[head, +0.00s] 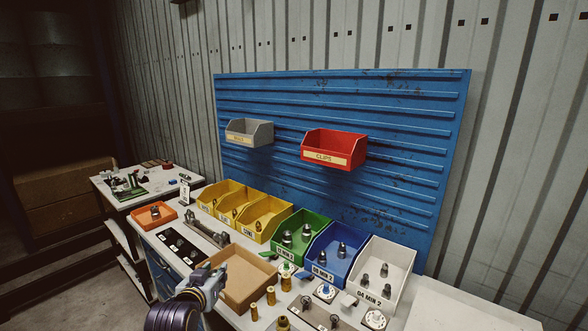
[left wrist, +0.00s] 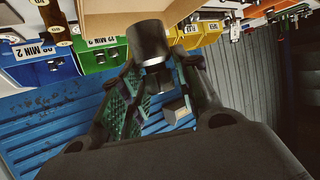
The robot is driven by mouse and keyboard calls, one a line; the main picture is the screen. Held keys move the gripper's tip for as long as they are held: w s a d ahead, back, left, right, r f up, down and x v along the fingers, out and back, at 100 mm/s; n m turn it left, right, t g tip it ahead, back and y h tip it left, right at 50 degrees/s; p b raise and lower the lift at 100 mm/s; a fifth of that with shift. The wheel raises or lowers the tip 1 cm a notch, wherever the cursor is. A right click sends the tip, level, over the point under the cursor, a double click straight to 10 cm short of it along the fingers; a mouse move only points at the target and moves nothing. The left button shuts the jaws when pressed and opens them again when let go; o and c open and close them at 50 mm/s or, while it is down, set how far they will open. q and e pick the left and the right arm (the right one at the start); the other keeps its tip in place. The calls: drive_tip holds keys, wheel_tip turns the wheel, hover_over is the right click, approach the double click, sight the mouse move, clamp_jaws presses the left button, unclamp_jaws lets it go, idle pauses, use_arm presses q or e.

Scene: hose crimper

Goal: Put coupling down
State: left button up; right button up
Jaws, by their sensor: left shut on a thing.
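My left gripper (head: 212,279) is in the head view, beside the left edge of an open tan box (head: 247,291). In the left wrist view, its fingers (left wrist: 160,85) with green inner pads are shut on a dark grey metal coupling (left wrist: 148,42). The coupling is a short cylinder with a narrower part between the fingers. The tan box also shows behind the coupling in the wrist view (left wrist: 107,22). From these views I cannot tell the height of the coupling over the bench. My right gripper is in neither view.
Yellow (head: 265,229), green (head: 289,247), blue (head: 323,267) and white (head: 360,291) bins line the bench back. An orange tray (head: 144,222) and a dark strip with fittings (head: 177,246) lie left. Brass fittings (head: 270,296) stand right of the box. Grey and red bins hang on the blue panel (head: 400,140).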

use_arm(q)
drive_tip(key=s+f, duration=0.9)
drive_tip(key=f, duration=0.6)
drive_tip(key=shift+s, duration=0.3)
drive_tip(key=shift+d+r, duration=0.1)
drive_tip(key=w+r, duration=1.1)
drive_tip(key=r, duration=0.3)
drive_tip(key=w+r, duration=1.1)
drive_tip(key=r, duration=0.4)
wheel_tip(320, 180, down, 16)
drive_tip(key=w+d+m+h, duration=0.1)
drive_tip(key=w, duration=0.1)
drive_tip(key=shift+w+f+h, duration=0.2)
drive_tip(key=shift+w+h, duration=0.1)
drive_tip(key=shift+d, duration=0.1)
drive_tip(key=shift+f, duration=2.5)
